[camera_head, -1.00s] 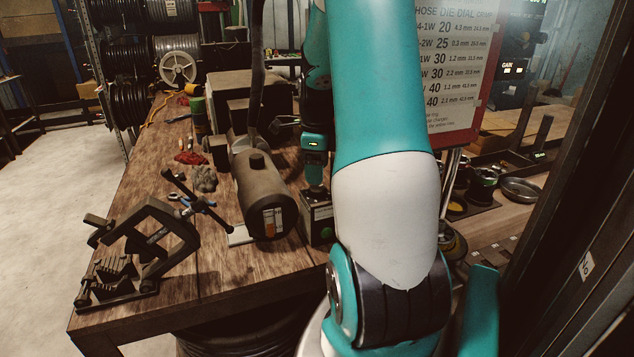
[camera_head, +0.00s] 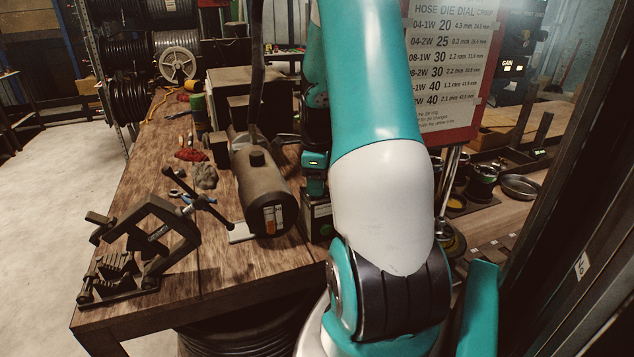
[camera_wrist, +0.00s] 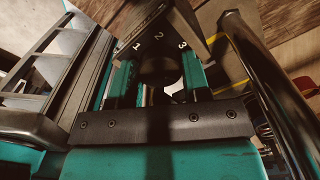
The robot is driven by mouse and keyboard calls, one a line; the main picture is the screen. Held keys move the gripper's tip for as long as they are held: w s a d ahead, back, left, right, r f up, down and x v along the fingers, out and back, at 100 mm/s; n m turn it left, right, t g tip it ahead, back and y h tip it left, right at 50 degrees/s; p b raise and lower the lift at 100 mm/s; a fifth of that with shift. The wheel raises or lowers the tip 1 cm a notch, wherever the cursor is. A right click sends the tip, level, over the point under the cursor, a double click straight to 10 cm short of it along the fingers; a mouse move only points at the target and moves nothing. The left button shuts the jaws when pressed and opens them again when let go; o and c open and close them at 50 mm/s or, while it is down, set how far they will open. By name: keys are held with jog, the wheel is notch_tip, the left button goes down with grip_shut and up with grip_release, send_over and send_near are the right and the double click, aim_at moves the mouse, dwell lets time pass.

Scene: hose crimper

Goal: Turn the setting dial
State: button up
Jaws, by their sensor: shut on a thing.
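In the wrist view, a dark plate with the white numerals 1, 2 and 3 (camera_wrist: 160,36) lies just beyond my fingertips. My gripper (camera_wrist: 160,80) has two teal fingers, one on each side of a dark round setting dial (camera_wrist: 158,68). The fingers are shut on the dial. Its pointer cannot be made out, so I cannot tell which number it is set to.
A dark cylinder (camera_head: 262,190) lies left of the box on the wooden bench (camera_head: 225,265). A black clamp-like tool (camera_head: 150,245) stands at the bench's front left. A die dial chart (camera_head: 450,65) stands at the back right. In the wrist view, a dark metal bar (camera_wrist: 272,90) runs close on the right.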

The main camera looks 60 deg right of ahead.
jog(key=n, duration=0.5)
jog(key=shift+p, duration=0.3)
jog(key=o, duration=0.9)
notch_tip(320, 180, up, 18)
jog(key=shift+f+b, duration=0.25)
jog(key=shift+b, duration=0.85)
